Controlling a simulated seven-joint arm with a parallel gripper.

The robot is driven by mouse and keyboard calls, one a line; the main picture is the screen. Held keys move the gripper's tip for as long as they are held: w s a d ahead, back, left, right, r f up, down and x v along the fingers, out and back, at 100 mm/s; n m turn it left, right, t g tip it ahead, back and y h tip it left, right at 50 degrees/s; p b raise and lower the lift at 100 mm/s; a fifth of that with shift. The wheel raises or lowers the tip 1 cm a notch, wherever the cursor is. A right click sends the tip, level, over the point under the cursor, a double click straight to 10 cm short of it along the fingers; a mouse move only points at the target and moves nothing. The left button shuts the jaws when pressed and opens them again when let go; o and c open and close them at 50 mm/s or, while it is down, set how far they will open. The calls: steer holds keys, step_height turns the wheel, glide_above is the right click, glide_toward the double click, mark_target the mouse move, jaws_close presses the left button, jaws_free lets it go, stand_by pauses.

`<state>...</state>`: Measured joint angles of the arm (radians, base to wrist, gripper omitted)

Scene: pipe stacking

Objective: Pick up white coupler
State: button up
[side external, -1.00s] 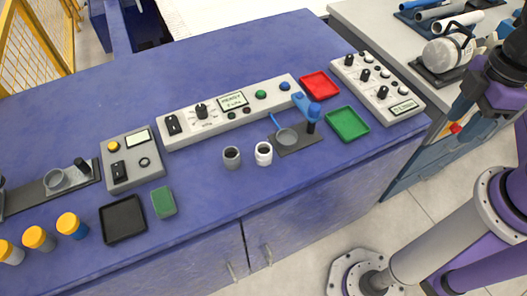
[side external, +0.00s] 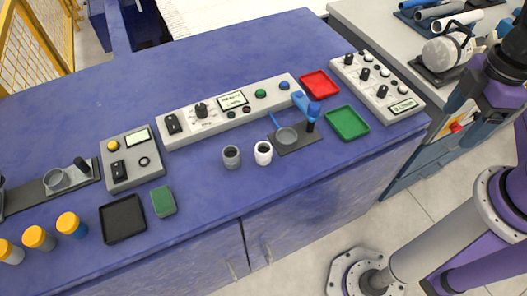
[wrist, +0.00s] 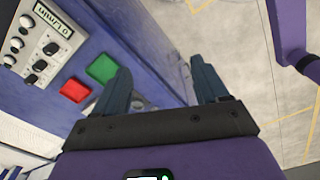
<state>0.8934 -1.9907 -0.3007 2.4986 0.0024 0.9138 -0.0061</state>
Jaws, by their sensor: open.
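The white coupler (side external: 263,152) stands upright on the blue bench, with its dark opening facing up. A grey coupler (side external: 231,157) stands just to its left, a small gap apart. My gripper (wrist: 163,88) is open in the wrist view, with nothing between its two blue-grey fingers. In the side external view my arm is at the right edge, well away from the coupler. The white coupler cannot be made out in the wrist view.
Right of the coupler is a dark fixture (side external: 301,143) with a grey ring and blue clamp. Red (side external: 320,84) and green (side external: 348,123) trays lie beyond it. Control boxes (side external: 230,110) line the back. The bench (side external: 205,205) in front of the couplers is clear.

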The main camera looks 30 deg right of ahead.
steer(key=w+a+n, duration=0.5)
steer(key=w+a, duration=0.9)
steer(key=a, duration=0.1)
steer(key=n, duration=0.5)
glide_toward(264, 148)
steer(key=shift+g+y, duration=0.4)
steer(key=f, duration=0.5)
steer(key=shift+w+d, duration=0.3)
steer(key=shift+d, duration=0.05)
steer(key=shift+s+a+f, duration=0.1)
steer(key=shift+a+f, duration=0.1)
steer(key=shift+f, duration=0.65)
steer(key=shift+a+f, duration=0.2)
steer(key=shift+f, duration=0.7)
steer(key=shift+s+a+f, duration=0.1)
steer(key=shift+a+f, duration=0.05)
steer(key=shift+f, duration=0.7)
steer(key=c, duration=1.1)
